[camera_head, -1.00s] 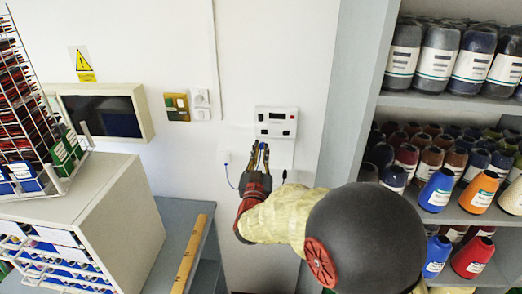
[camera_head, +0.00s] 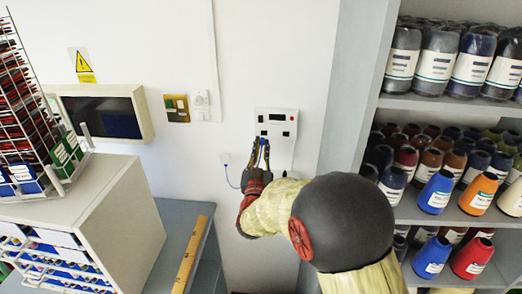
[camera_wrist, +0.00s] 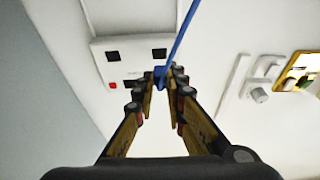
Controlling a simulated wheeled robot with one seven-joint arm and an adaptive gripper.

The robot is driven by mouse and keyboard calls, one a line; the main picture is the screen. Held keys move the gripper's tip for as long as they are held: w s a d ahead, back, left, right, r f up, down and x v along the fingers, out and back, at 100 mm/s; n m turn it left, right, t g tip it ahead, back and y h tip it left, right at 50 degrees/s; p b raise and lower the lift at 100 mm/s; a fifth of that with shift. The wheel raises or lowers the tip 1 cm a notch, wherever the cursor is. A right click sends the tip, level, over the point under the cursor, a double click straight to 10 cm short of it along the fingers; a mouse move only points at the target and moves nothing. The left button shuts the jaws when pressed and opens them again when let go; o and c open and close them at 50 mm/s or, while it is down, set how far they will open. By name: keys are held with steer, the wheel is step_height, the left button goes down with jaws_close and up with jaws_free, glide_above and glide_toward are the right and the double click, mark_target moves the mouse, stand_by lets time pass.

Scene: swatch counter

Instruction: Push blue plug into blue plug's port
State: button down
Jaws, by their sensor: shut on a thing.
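My gripper (camera_head: 258,152) is raised to the wall in front of a white wall unit (camera_head: 276,119). In the wrist view the gripper (camera_wrist: 160,82) is shut on the blue plug (camera_wrist: 160,72), held between the fingertips. A blue cable (camera_wrist: 180,38) runs from the plug toward the top of that view. The wall unit (camera_wrist: 140,50) shows dark rectangular openings and a red square on its face. The plug (camera_head: 263,142) is at the unit's lower part in the head view. Whether the plug touches the unit or enters an opening cannot be told.
A grey shelf of thread cones (camera_head: 440,192) stands right of my arm. A beige cabinet (camera_head: 120,210) and a grey counter (camera_head: 185,218) with a wooden ruler (camera_head: 195,250) are at left.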

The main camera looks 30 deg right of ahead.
mark_target(263, 141)
steer(key=shift+w+d, duration=0.4)
steer(key=shift+w, duration=0.25)
steer(key=shift+w+d, duration=0.4)
steer(key=shift+w, duration=0.2)
steer(key=shift+f+b, duration=0.1)
steer(key=shift+b, duration=1.15)
stand_by(1.3)
steer(key=shift+w+d+b, duration=0.3)
steer(key=shift+w, duration=0.1)
stand_by(0.6)
steer(key=c, duration=1.7)
jaws_free()
steer(key=shift+c, duration=0.2)
steer(key=v, duration=1.2)
